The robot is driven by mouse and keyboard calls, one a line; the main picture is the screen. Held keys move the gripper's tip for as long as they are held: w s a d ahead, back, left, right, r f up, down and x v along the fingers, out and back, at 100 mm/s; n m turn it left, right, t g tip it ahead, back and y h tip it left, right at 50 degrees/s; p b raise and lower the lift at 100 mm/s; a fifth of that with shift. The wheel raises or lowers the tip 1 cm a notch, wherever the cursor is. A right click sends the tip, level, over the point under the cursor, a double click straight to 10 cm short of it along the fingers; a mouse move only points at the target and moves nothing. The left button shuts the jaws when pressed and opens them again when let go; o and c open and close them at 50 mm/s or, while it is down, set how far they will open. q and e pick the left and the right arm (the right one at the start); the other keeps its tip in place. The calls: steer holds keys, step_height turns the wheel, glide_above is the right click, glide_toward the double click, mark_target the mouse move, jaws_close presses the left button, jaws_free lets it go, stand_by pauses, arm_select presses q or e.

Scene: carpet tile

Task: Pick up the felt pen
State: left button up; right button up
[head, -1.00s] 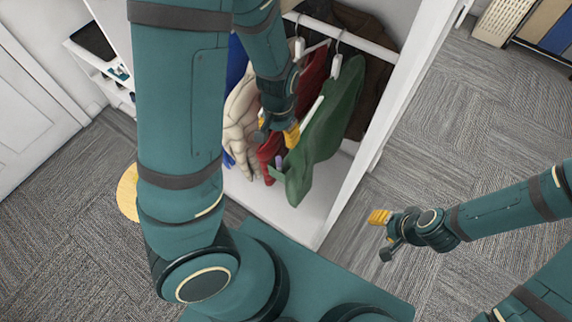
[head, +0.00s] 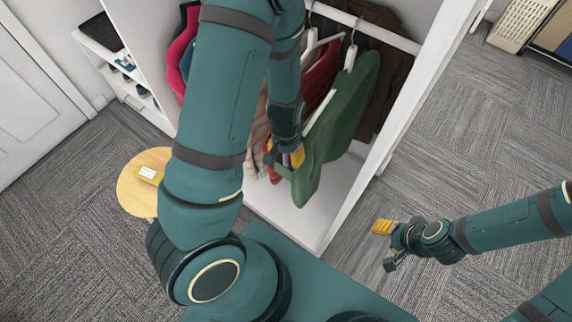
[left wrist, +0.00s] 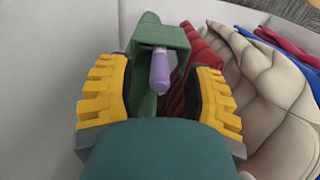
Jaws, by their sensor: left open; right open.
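The felt pen (left wrist: 160,72) is a lavender stick with a pale end. My left gripper (left wrist: 160,98) is open, with a yellow-padded finger on each side of the pen and visible gaps between. In the head view my left gripper (head: 284,158) is at the lower left edge of the green garment, and a small bit of purple shows there. My right gripper (head: 384,245) is open and empty above the carpet, well away from the garments.
The garments hang in a white open wardrobe (head: 352,205), with a red one (head: 322,72) beside the green. A beige garment (left wrist: 258,62) is close to the right finger. A round yellow stool (head: 135,192) carries a small yellow item.

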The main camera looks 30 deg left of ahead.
arm_select(q)
steer(key=shift+f, duration=0.45)
steer(key=shift+r, duration=0.1)
jaws_close()
